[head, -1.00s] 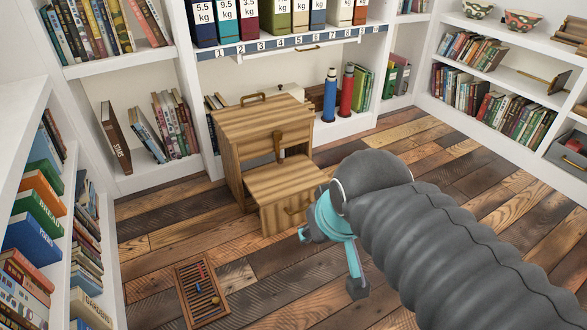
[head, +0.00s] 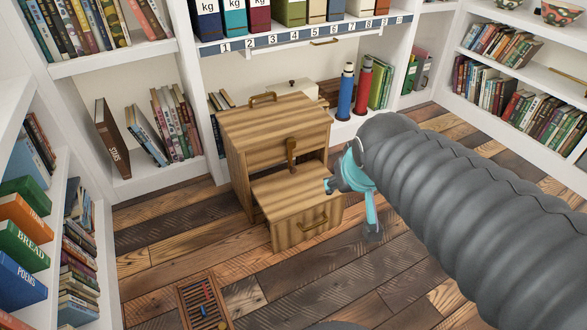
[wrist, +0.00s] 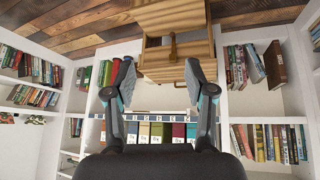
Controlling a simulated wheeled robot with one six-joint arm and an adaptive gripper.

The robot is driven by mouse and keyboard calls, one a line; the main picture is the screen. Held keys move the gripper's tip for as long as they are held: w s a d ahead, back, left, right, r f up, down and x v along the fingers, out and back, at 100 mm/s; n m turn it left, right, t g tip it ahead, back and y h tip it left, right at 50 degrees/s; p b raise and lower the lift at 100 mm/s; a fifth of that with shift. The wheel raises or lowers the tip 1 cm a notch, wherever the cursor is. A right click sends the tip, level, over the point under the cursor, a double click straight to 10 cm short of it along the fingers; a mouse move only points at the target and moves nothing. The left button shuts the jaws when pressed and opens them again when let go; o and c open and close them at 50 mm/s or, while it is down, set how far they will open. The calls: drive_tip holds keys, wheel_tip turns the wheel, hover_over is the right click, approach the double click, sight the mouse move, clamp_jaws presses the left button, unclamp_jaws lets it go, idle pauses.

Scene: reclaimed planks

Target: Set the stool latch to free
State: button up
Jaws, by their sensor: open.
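The striped wooden step stool (head: 265,130) stands on the floor in front of the shelves, with its lower step (head: 300,190) forward of the taller back part. A dark brown latch lever (head: 291,152) is on the upright face above the step. It hangs roughly upright, and I cannot read its setting. In the wrist view the stool (wrist: 180,20) is at the top, with the latch (wrist: 173,46) between the finger lines. My gripper (head: 350,205) is to the right of the step in the head view. Its two fingers (wrist: 160,78) are spread, empty and apart from the latch.
A slatted wooden rack (head: 206,302) with small coloured pieces lies on the floor at the front left. A blue bottle (head: 345,92) and a red bottle (head: 362,87) stand on the low shelf behind. Bookshelves line the sides. Plank floor is open right of the stool.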

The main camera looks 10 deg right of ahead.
drive_tip(key=w+d+f+t, duration=0.1)
drive_tip(key=w+f, duration=0.1)
drive_tip(key=w, duration=0.5)
drive_tip(key=w+d+f+t, duration=0.1)
drive_tip(key=w+d+f, duration=0.15)
drive_tip(key=w, duration=0.45)
drive_tip(key=n+t+y+b, duration=0.3)
drive_tip(key=n+t+y, duration=0.1)
drive_tip(key=y, duration=0.1)
hover_over(294, 170)
drive_tip(key=s+d, duration=0.4)
drive_tip(key=s, duration=0.8)
wheel_tip(294, 170, down, 29)
drive_tip(key=x, duration=1.3)
drive_tip(key=shift+w+r, duration=0.1)
drive_tip(key=shift+w, duration=0.1)
clamp_jaws()
